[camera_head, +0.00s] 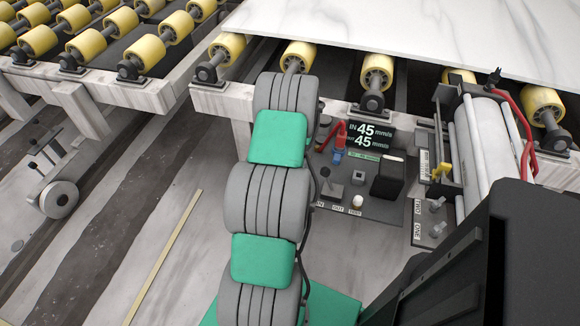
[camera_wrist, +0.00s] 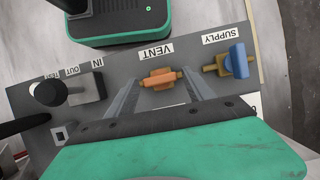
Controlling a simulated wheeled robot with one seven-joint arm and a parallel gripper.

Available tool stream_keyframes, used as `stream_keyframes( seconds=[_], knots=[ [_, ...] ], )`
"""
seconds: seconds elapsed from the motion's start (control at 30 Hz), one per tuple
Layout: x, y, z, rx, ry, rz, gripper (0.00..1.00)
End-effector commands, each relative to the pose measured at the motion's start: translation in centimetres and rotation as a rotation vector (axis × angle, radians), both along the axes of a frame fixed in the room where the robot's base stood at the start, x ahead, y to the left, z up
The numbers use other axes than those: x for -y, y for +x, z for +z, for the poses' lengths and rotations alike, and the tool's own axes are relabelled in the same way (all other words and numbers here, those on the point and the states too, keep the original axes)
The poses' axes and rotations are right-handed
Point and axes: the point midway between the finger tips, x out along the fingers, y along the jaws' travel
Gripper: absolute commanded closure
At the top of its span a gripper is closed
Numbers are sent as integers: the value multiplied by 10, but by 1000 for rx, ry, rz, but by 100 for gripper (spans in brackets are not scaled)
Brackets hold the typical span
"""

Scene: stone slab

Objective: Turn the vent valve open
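The vent valve (camera_wrist: 160,79) is a small orange handle on the grey panel by the VENT label (camera_wrist: 156,50) in the wrist view. The handle lies roughly crosswise in that view. My gripper (camera_wrist: 160,91) is open, with one finger on each side of the handle. The fingertips are close to its ends; I cannot tell whether they touch. The supply valve (camera_wrist: 236,61), with a blue handle and brass body, sits to the right by the SUPPLY label (camera_wrist: 223,33). In the head view my arm covers my gripper.
Beside the valves are a black knob (camera_wrist: 48,93) and IN and OUT labels. A green-and-black device (camera_wrist: 120,22) stands beyond the panel. In the head view, a marble slab (camera_head: 420,35) rests on yellow rollers (camera_head: 377,68), and a speed display (camera_head: 369,136) stands above the panel.

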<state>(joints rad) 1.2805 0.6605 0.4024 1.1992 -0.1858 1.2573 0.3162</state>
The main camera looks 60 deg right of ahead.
Motion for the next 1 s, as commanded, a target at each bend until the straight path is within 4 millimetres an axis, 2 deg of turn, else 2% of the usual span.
stream_keyframes(
  seconds=[0.1, 0.37, 0.7, 0.83, 1.0],
  knots=[
    [-1, 0, -1, 0, 2, 1, 31],
    [0, 0, 3, -1, 4, 1, 31],
    [24, 3, 61, 0, 3, 2, 31],
    [29, 4, 71, 0, 3, 1, 31],
    [29, 4, 72, -1, 3, 0, 31]
  ],
)
